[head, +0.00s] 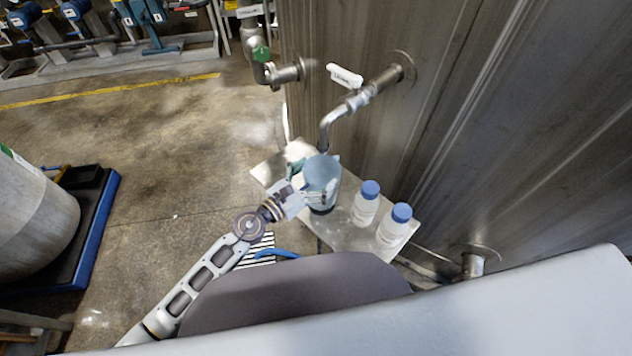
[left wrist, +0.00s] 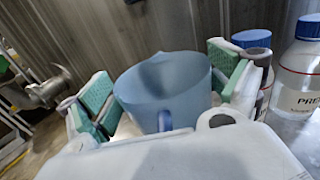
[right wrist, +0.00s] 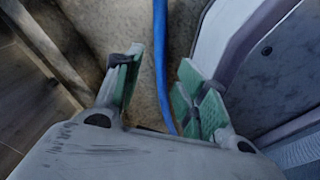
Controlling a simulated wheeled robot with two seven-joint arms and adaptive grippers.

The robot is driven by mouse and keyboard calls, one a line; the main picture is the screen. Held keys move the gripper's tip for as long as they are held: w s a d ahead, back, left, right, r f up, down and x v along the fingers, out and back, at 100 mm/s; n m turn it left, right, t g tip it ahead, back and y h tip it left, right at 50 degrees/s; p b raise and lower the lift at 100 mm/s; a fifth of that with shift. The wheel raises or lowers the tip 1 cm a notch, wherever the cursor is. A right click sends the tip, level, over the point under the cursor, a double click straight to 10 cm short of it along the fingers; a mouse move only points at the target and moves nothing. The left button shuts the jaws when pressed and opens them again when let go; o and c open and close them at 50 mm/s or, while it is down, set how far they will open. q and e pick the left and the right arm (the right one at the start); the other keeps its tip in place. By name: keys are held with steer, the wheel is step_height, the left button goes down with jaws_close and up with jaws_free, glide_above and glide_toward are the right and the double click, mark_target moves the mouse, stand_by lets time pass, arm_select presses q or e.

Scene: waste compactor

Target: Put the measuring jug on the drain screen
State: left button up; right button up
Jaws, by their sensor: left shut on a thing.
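The translucent blue measuring jug (head: 321,172) is upright at the metal shelf, below and beside the tap spout. My left gripper (head: 308,190) is shut on it. In the left wrist view the jug (left wrist: 165,92) stands between the green pads of my left gripper (left wrist: 165,85). I cannot tell whether its base touches the shelf. A pale metal surface (head: 284,160) lies left of the jug under the spout; I cannot make out a screen pattern on it. My right gripper (right wrist: 163,88) is open and empty above the floor.
Two white bottles with blue caps (head: 365,203) (head: 394,225) stand right of the jug on the metal shelf (head: 345,236). The tap (head: 340,113) projects from the steel tank wall (head: 480,80). A blue hose (right wrist: 160,60) and a striped grate (head: 262,245) are lower down.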

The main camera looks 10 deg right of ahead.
mark_target(309, 188)
arm_select(q)
step_height(309, 188, down, 2)
steer(key=shift+f+b, duration=0.1)
steer(key=shift+b, duration=0.65)
steer(key=shift+f, duration=0.3)
arm_select(e)
steer(key=shift+w+a+f, duration=0.1)
steer(key=shift+w+a, duration=0.55)
steer(key=shift+w, duration=0.3)
steer(key=shift+w+a+f, duration=0.1)
steer(key=shift+w+a, duration=0.55)
steer(key=shift+w, duration=0.3)
arm_select(q)
steer(key=shift+f+b, duration=0.2)
steer(key=shift+b, duration=0.2)
arm_select(e)
steer(key=shift+w+a, duration=0.1)
steer(key=shift+w, duration=0.3)
arm_select(q)
steer(key=o, duration=1)
steer(key=shift+o, duration=0.4)
arm_select(e)
steer(key=shift+w+a+r+t, duration=0.1)
steer(key=shift+w+t, duration=0.15)
steer(key=shift+t, duration=0.05)
steer(key=shift+s, duration=0.25)
